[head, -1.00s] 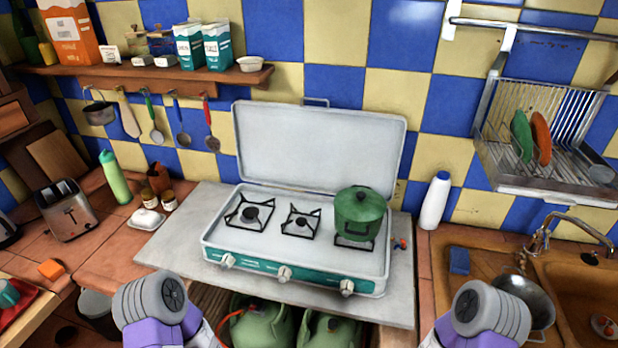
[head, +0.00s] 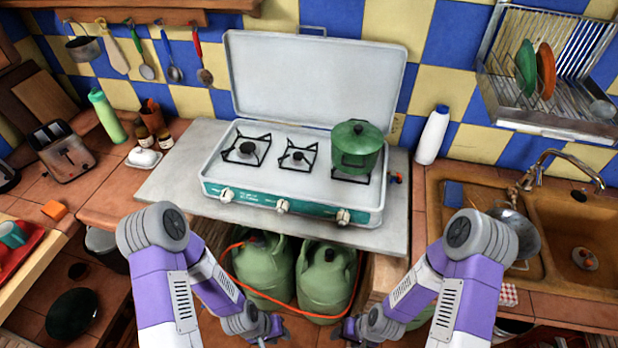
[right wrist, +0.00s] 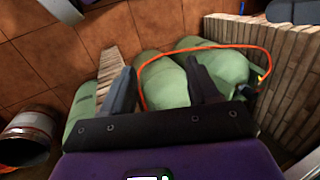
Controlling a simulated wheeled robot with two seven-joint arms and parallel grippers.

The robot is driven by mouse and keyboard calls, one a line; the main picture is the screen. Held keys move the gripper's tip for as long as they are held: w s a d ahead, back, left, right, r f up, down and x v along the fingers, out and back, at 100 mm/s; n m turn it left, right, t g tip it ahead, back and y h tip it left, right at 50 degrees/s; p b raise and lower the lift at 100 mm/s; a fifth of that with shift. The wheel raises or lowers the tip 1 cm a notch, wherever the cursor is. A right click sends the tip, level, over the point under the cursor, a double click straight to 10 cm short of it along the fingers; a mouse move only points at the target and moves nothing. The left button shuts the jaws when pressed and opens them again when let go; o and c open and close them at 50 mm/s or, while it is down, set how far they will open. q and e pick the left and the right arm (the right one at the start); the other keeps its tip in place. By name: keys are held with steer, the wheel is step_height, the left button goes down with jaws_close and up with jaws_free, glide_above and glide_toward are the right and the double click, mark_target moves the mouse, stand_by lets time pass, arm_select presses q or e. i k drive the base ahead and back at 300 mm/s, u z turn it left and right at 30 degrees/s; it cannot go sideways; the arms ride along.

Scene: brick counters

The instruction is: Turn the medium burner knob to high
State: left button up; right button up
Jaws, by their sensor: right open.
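The white camping stove (head: 300,185) stands with its lid up on a grey slab. Its teal front panel carries a left knob (head: 226,195), a middle knob (head: 283,206) and a right knob (head: 343,216). Which one is the medium burner knob cannot be told. My left gripper (head: 272,328) and right gripper (head: 345,330) are low in front of the stove, below the knobs and apart from them. In the right wrist view, my right gripper (right wrist: 160,85) is open with nothing between its fingers. My left gripper's fingers are too small to judge.
A green pot (head: 357,148) sits on the right burner; the left and middle burners are bare. Green gas bottles (head: 325,280) with an orange hose stand under the slab (head: 165,190). A white bottle (head: 432,135) and a sink (head: 580,235) are at right.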

mark_target(342, 215)
steer(key=k, duration=1.15)
steer(key=u, duration=0.45)
steer(key=i, duration=0.8)
steer(key=u, duration=0.2)
